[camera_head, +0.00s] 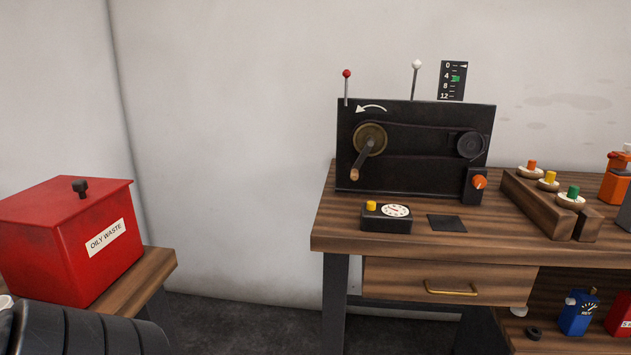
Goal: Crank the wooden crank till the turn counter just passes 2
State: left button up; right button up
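The wooden crank (362,160) hangs down and slightly left from a brass wheel (370,139) on the front of a black machine panel (415,172). A belt runs right from it to a small dark pulley (470,145). A curved white arrow above the wheel points left. A small black box with a round white dial (395,211) and a yellow button stands on the bench before the panel; I cannot read the dial. A scale marked 0, 4, 8, 12 (453,80) stands above the panel, with a green mark near 4. Neither gripper shows.
The wooden bench (335,232) has a dark square plate (446,223) and, at right, a wooden rack (540,207) with coloured pegs. A red oily waste bin (70,240) stands on a low table at left. Open floor lies between them. A dark arm part of mine shows bottom left.

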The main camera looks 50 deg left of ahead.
aim_at(366, 151)
jog(key=u, duration=1.35)
jog(key=i, duration=0.15)
jog(key=u, duration=0.05)
